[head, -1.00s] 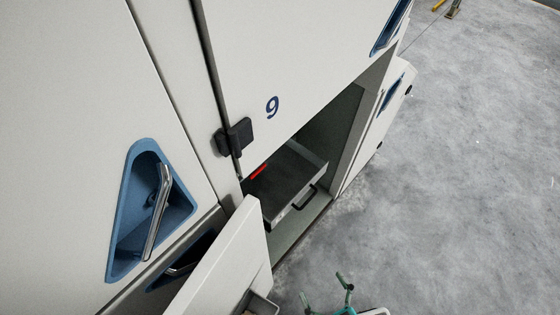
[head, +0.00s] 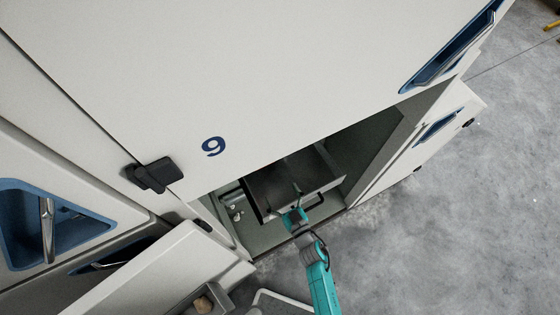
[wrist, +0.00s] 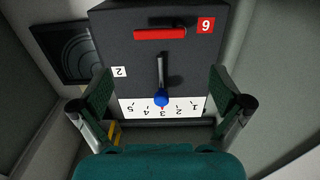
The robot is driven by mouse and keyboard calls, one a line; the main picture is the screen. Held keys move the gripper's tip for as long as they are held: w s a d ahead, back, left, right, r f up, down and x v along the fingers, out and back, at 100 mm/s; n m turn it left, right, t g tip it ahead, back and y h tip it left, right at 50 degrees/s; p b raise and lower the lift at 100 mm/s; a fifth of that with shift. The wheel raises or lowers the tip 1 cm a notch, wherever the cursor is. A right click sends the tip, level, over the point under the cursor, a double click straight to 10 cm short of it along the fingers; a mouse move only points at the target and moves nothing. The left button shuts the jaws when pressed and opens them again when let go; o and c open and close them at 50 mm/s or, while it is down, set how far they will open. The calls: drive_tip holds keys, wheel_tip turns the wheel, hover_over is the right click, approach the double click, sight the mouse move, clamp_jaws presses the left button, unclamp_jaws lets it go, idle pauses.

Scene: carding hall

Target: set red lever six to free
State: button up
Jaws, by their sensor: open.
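In the wrist view a red lever (wrist: 160,34) lies sideways across the far part of a dark box (wrist: 118,50), next to a red tag (wrist: 206,26) whose digit reads as 6 or 9. My gripper (wrist: 160,73) is open and empty, its fingers to either side of a black stalk with a blue knob (wrist: 161,97). The red lever is beyond the fingertips, apart from them. In the head view my gripper (head: 297,192) is at the dark box (head: 285,180) inside the open cabinet; the red lever cannot be made out there.
The blue knob stands over a white scale (wrist: 135,108) with numbers. Cabinet walls enclose the box closely. In the head view an open door flap (head: 170,270) is at lower left and a black latch (head: 150,175) above it. The grey floor (head: 470,230) at right is clear.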

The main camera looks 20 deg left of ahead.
drive_tip(key=x, duration=1.1)
drive_tip(key=c, duration=1.4)
